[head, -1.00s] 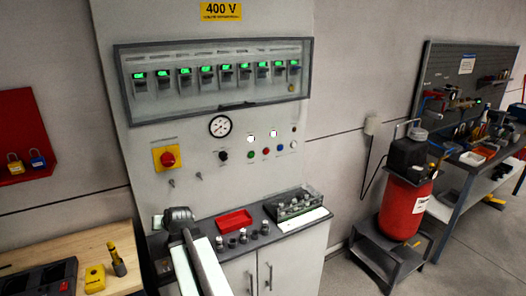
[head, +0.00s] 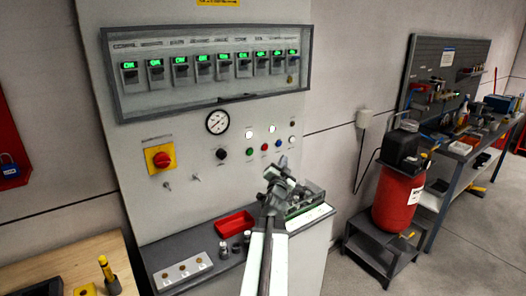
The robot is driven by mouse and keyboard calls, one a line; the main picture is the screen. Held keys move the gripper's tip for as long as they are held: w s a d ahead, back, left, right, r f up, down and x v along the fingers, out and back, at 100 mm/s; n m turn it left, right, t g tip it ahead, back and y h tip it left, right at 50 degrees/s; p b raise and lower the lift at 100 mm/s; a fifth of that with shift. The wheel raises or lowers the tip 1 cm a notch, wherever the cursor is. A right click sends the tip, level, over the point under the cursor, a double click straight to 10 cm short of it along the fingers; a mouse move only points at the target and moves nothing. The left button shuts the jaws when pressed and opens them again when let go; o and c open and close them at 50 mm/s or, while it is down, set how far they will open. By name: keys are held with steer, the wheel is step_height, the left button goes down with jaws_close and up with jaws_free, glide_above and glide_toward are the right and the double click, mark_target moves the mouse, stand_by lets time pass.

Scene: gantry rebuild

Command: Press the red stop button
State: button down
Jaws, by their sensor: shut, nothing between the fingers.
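The grey control cabinet (head: 190,200) has a row of small round buttons below its gauge. A small red button (head: 265,147) sits between a green button (head: 249,152) and a blue button (head: 279,143). A larger red knob (head: 161,159) on a yellow plate is further left on the same panel. My gripper (head: 281,163) is shut and empty. In the picture it is just below and slightly right of the small red button, without covering it. I cannot tell its distance from the panel.
A framed row of breaker switches (head: 210,68) is above the gauge (head: 218,122). Below, a ledge holds a red tray (head: 235,223) and a rack of small parts (head: 306,204), partly behind my arm. A red tank (head: 398,196) stands at right.

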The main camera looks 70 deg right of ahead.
mark_target(265, 147)
steer(key=shift+w, duration=0.1)
steer(key=shift+w+d, duration=0.8)
steer(key=shift+w, duration=0.45)
steer(key=shift+w+d, duration=0.75)
steer(key=shift+w, duration=0.45)
steer(key=shift+w+d, duration=0.8)
steer(key=shift+w, duration=0.45)
steer(key=shift+w+d, duration=0.1)
steer(key=shift+w+d, duration=0.15)
steer(key=shift+w, duration=0.1)
steer(key=shift+w+d, duration=0.2)
steer(key=shift+w, duration=0.15)
steer(key=shift+s, duration=0.1)
steer(key=shift+s+a, duration=0.45)
steer(key=shift+s, duration=0.15)
